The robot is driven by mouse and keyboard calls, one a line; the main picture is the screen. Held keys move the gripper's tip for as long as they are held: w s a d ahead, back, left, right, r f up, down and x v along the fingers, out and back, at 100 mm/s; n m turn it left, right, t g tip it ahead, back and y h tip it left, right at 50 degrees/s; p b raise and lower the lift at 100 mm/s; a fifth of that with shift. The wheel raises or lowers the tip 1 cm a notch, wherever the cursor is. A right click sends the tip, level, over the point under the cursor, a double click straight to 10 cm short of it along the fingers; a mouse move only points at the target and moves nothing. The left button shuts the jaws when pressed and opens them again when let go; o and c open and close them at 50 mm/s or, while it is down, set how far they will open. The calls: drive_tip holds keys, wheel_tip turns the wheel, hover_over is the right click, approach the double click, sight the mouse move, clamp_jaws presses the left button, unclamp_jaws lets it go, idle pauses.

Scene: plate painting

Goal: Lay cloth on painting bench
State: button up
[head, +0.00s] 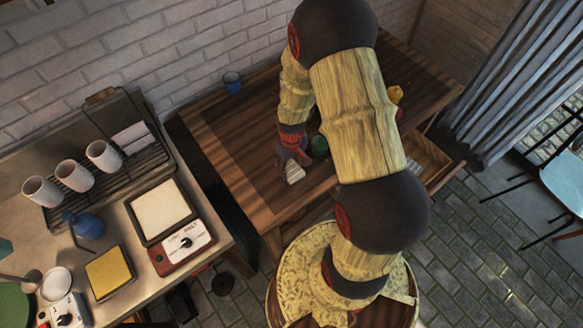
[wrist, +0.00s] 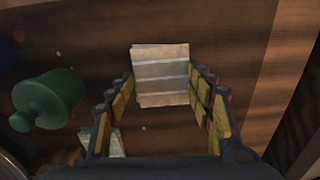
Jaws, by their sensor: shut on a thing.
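The pale folded cloth (head: 294,173) shows below my gripper (head: 291,155) in the head view, over the wooden bench (head: 225,130). In the wrist view the cloth (wrist: 160,72) lies between the two fingertips of my gripper (wrist: 161,88), which is shut on it. Its folds run across it. The bench top (wrist: 245,60) shows dark brown around it. I cannot tell whether the cloth touches the bench. My arm hides part of the bench in the head view.
A green object (head: 319,146) stands close to my gripper; it also shows in the wrist view (wrist: 50,98). A blue cup (head: 232,83) is at the bench's back left, a yellow thing (head: 396,95) to the right. A counter with mugs (head: 103,155) stands left.

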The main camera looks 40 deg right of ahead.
drive_tip(key=o, duration=1.1)
drive_tip(key=shift+c, duration=0.2)
wheel_tip(320, 180, up, 12)
drive_tip(key=p, duration=0.3)
wheel_tip(320, 180, up, 16)
drive_tip(key=r+t, duration=0.1)
drive_tip(key=t, duration=0.1)
hover_over(291, 169)
drive_tip(key=a, duration=0.5)
drive_tip(key=s+a+r+t, duration=0.1)
drive_tip(key=s+a+r, duration=0.2)
drive_tip(key=s+r, duration=0.3)
drive_tip(key=s+a+r+t, duration=0.2)
drive_tip(key=s+a+r, duration=0.2)
drive_tip(key=s+r, duration=0.2)
wheel_tip(291, 169, up, 2)
drive_tip(key=shift+s+r+t, duration=0.1)
drive_tip(key=shift+s+t, duration=0.2)
